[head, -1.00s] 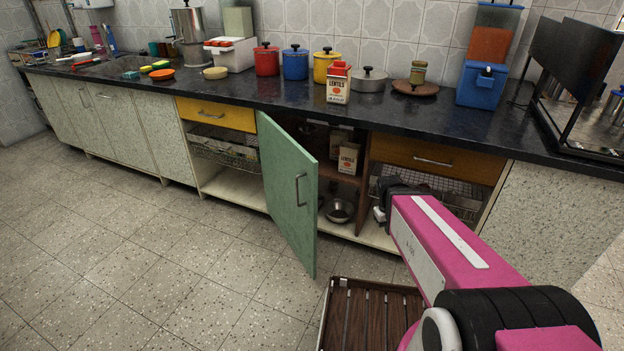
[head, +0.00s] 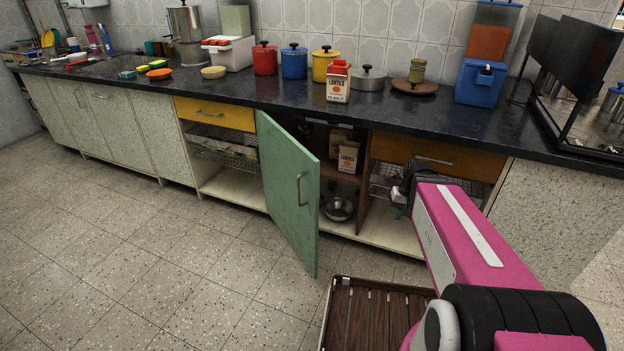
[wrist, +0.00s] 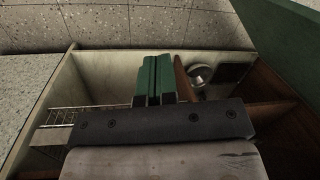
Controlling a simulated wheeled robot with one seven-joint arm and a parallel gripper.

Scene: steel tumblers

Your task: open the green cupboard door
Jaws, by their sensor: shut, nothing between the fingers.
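The green cupboard door (head: 285,190) stands swung well out from the counter front, hinged on its left, with a metal handle (head: 300,189) on its outer face. The cupboard interior behind it is exposed. Part of the door also shows at the upper right of the wrist view (wrist: 290,45). My gripper (head: 402,199) is to the right of the door, apart from it, in front of the drawer unit beside the open cupboard. In the wrist view its green fingers (wrist: 154,78) are together and empty.
The cupboard holds a metal bowl (head: 338,208) and lentil boxes (head: 348,157). A wooden-front drawer (head: 425,158) and wire basket are near my gripper. The dark counter (head: 240,95) carries pots and a lentils carton (head: 338,82). The floor left of the door is clear.

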